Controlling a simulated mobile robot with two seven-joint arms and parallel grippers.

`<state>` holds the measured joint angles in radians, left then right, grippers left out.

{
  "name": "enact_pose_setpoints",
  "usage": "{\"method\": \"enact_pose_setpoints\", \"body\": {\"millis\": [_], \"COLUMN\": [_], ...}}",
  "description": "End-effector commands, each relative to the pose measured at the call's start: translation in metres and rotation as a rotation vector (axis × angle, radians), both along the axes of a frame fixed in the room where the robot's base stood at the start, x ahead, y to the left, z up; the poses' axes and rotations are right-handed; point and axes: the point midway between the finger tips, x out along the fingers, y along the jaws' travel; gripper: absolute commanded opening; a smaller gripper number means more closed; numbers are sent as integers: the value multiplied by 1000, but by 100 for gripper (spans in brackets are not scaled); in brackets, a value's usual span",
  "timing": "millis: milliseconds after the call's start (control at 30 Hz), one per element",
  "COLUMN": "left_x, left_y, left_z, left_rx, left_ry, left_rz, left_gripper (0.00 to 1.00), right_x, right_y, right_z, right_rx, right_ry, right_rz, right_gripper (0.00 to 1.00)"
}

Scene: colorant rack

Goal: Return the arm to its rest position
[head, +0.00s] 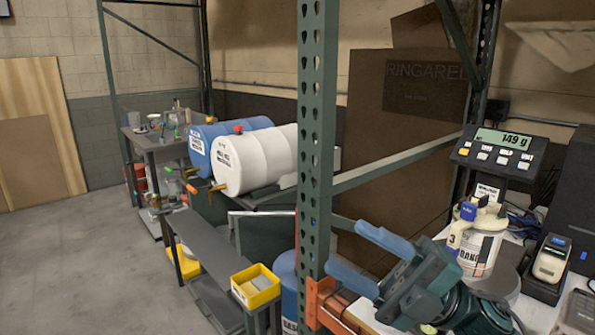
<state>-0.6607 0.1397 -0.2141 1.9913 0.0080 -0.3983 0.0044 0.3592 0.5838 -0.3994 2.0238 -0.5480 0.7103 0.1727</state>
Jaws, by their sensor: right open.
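My right gripper (350,248) shows at the lower right of the head view, with its arm coming in from the bottom edge. Its two blue fingers are spread apart and point to the upper left, with nothing between them. The fingertips are close to the green perforated rack post (317,130) in the picture; I cannot tell whether they touch it. My left gripper is not in view.
Right of my gripper, a white labelled container (480,249) stands by a small blue-capped bottle (460,228). White and blue drums lie on a rack; a yellow bin (256,291) sits below. Floor at left is clear.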

Motion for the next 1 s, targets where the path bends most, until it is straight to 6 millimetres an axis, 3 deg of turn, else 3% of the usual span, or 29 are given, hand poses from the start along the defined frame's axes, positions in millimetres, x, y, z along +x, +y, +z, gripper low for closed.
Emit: {"method": "enact_pose_setpoints", "body": {"millis": [133,267,400,500,600,700,800,1000], "left_x": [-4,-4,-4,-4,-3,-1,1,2], "left_y": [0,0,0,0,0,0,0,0], "left_z": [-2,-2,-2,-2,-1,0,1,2], "left_rx": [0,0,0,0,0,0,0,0], "left_ry": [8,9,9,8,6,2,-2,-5], "left_rz": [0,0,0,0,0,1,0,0], "left_gripper": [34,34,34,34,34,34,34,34], "right_x": [39,50,26,-8,-47,-79,-101,-109], "right_y": [-21,-45,-64,-72,-75,-77,-77,-76], "right_z": [-74,-167,-270,-335,-384,-416,-434,-440], "right_rx": [229,353,414,426,426,417,410,407], "right_ry": [446,843,1228,1473,1676,1821,1907,1940], "right_rz": [-215,-416,-602,-712,-796,-853,-884,-895], "right_gripper": [49,49,49,49,49,49,49,49]}}
